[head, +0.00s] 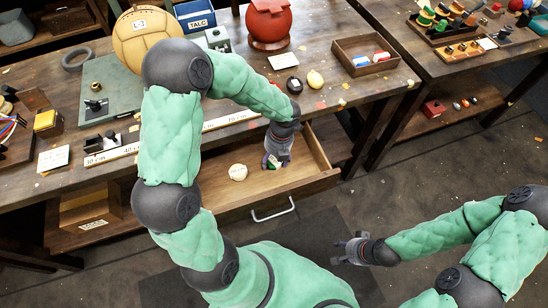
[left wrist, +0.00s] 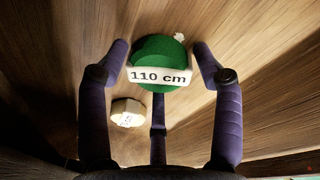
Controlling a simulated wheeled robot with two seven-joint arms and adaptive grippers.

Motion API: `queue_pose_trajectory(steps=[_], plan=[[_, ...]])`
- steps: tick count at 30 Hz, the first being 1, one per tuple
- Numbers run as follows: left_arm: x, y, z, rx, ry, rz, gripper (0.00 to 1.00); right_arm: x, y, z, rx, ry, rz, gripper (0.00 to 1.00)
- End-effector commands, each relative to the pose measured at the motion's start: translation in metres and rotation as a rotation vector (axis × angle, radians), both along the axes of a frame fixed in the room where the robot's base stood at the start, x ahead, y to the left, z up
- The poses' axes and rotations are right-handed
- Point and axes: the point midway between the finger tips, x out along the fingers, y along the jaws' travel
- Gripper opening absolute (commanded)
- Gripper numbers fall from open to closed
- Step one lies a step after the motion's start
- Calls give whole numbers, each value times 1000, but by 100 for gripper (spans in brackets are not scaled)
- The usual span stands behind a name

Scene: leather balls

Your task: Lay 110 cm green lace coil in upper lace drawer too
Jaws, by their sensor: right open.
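The green lace coil (left wrist: 165,50) with its white "110 cm" label is between the fingers of my left gripper (left wrist: 159,52), over the wooden drawer floor. In the head view my left gripper (head: 274,162) reaches down inside the open drawer (head: 322,182), and only a small bit of green and white shows at its tips. I cannot tell whether the fingers press on the coil or whether it rests on the floor. A white coil (head: 238,172) lies in the drawer to the left; it also shows in the left wrist view (left wrist: 127,112). My right gripper (head: 352,250) is open and empty, away from the drawer.
On the bench above stand a tan ball (head: 147,38), a red ball (head: 269,22) and a wooden tray (head: 366,56). The drawer's silver handle (head: 272,212) faces me. The floor to the right is clear.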

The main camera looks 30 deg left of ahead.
Motion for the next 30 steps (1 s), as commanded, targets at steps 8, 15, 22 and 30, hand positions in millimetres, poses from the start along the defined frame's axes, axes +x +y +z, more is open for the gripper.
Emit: queue_pose_trajectory(steps=[8, 15, 22, 30], plan=[[2, -1, 18, 0, -2, -1, 66, 0, 0, 10, 0, 0, 0, 41], [7, -6, 65, 1, -4, 0, 66, 0, 0, 37, 0, 0, 0, 41], [10, -10, 104, 0, -2, 0, 66, 0, 0, 55, 0, 0, 0, 41], [12, -12, 121, 1, -1, -1, 66, 0, 0, 62, 0, 0, 0, 41]])
